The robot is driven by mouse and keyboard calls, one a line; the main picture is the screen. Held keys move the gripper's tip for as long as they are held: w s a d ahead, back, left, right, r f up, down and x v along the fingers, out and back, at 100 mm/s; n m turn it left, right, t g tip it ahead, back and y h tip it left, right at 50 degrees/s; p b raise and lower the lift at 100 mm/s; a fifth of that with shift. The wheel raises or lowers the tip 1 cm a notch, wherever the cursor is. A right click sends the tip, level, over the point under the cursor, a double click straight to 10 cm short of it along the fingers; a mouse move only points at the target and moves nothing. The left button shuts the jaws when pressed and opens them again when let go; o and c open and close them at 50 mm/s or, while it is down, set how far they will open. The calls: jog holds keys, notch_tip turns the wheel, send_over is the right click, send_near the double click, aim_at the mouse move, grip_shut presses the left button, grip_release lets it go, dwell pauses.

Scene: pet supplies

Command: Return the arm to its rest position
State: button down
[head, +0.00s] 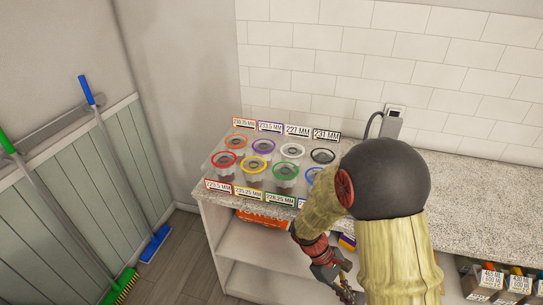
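My arm shows at the lower right in the head view, with a pale yellowish cover and a large dark round joint. It is bent, and its forearm hangs down in front of the counter. My gripper (346,290) is at the lower end, below the countertop's front edge and in front of the shelf opening. Its fingers are small and dark here and partly lost against the arm, so I cannot tell whether they are open or shut. I see no object clearly held in it.
Several clear cups with coloured rims (254,162) stand in two rows on the speckled counter (460,190), with size labels around them. My arm partly hides the blue-rimmed cup (312,177). Boxes (484,281) sit at the lower right. A blue broom (155,243) and green broom (121,286) lean left.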

jog(key=s+a+r+m+t+y, duration=0.1)
jog(key=s+r+m+t+y, duration=0.1)
jog(key=r, duration=0.7)
jog(key=s+a+r+m+t+y, duration=0.1)
jog(key=s+r+m+t+y, duration=0.1)
jog(key=r, duration=0.8)
jog(key=s+a+r+m+t+y, duration=0.2)
jog(key=s+r+m+t, duration=0.2)
jog(key=r, duration=0.6)
jog(key=shift+r+m+t, duration=0.2)
jog(key=shift+m+t, duration=0.5)
jog(key=shift+t, duration=0.5)
